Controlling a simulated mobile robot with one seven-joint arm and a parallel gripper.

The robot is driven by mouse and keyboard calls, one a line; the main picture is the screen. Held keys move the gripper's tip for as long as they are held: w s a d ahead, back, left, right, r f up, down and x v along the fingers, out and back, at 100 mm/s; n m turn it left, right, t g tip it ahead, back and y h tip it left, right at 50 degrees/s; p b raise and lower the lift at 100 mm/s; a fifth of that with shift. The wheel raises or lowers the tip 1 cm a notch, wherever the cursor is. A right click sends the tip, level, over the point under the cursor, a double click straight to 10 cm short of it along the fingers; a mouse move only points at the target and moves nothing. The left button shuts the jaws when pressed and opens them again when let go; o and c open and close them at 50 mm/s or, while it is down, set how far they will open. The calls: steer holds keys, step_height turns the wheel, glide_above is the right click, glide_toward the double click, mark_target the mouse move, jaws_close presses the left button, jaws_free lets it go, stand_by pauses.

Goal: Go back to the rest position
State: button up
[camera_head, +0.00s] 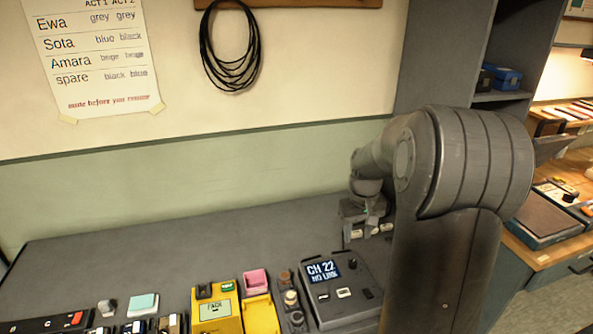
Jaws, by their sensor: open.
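My gripper (364,222) is at the end of my folded arm, pointing down over the back right part of the grey counter (150,240). It is open. My arm hides part of the counter's right side.
A grey device reading "CH 22 NO LINK" (345,293) stands in front of the gripper. Left of it are a yellow case (215,312), a pink block (256,280) and small round parts. A cable coil (230,75) hangs on the wall. Shelving (440,60) stands behind right.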

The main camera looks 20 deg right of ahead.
steer(key=s+a+r+t+h, duration=0.1)
steer(key=s+a+r+t, duration=0.3)
steer(key=s+a+r, duration=1)
steer(key=s+a+t+y, duration=0.1)
steer(key=s+a, duration=0.3)
steer(key=s, duration=0.4)
steer(key=shift+s+a+f+t, duration=0.15)
steer(key=shift+s+a+t, duration=0.1)
steer(key=shift+t, duration=0.05)
